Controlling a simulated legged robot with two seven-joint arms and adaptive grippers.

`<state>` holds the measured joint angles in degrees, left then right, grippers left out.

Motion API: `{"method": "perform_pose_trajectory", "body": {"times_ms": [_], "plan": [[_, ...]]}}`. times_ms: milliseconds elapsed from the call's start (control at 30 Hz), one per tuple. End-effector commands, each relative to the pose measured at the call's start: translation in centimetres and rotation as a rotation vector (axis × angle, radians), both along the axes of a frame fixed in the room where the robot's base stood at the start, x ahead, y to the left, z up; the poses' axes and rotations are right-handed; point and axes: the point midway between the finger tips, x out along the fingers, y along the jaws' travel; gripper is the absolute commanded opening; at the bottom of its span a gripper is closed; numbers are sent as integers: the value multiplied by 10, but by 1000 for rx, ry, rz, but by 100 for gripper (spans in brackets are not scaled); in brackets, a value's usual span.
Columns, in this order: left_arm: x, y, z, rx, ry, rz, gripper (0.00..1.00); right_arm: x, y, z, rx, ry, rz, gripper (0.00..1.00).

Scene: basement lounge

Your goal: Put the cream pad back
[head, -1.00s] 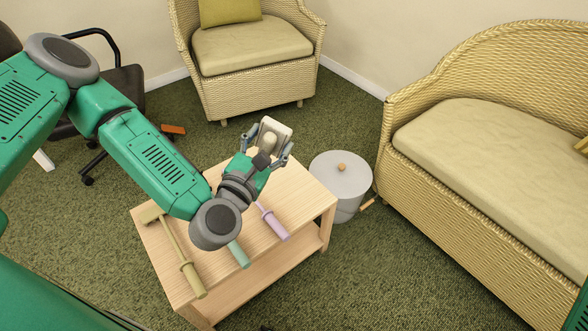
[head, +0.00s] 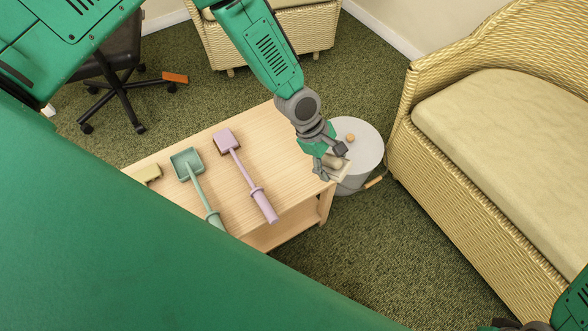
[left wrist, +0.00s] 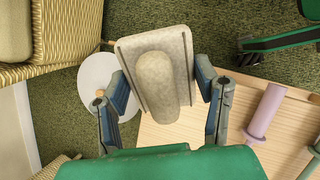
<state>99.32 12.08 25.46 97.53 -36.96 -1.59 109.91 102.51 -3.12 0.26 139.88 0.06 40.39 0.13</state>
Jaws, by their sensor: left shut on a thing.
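The cream pad (head: 340,171) is a block with a rounded grip on its face. My left gripper (head: 332,161) is shut on it at the table's right end, near the grey pot. In the left wrist view the pad (left wrist: 158,78) sits between the two fingers (left wrist: 168,95), its grip facing the camera. In the head view the fingers hide part of the pad, and I cannot tell whether it touches the tabletop. At the bottom right corner only a piece of my right arm and dark parts at its end show; its jaw state is unclear.
On the wooden table (head: 262,128) lie a lilac tool (head: 250,178), a teal scoop (head: 193,175) and a partly hidden olive tool (head: 148,174). A grey lidded pot (head: 365,150) stands on the floor beside the table. A wicker sofa (head: 440,190) is at right.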

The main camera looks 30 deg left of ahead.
Motion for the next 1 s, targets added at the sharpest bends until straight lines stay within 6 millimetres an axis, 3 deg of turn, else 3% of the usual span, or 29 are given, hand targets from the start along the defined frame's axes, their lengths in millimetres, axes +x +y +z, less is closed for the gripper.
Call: {"method": "perform_pose_trajectory", "body": {"times_ms": [33,133,300,400,700,1000], "plan": [[1,12,-15,96,5,-91,32,0,0,-4,0,0,0,40],[4,49,-34,267,12,-235,32,0,0,-8,0,0,0,40],[16,98,-35,413,-2,-341,32,0,0,-11,0,-1,0,40],[20,111,-35,445,-4,-362,32,0,0,-12,0,-1,0,40],[21,117,-86,454,-4,-368,32,0,0,-30,0,-1,0,40],[21,116,-113,453,-4,-365,32,0,0,-39,0,-1,0,40]]}}
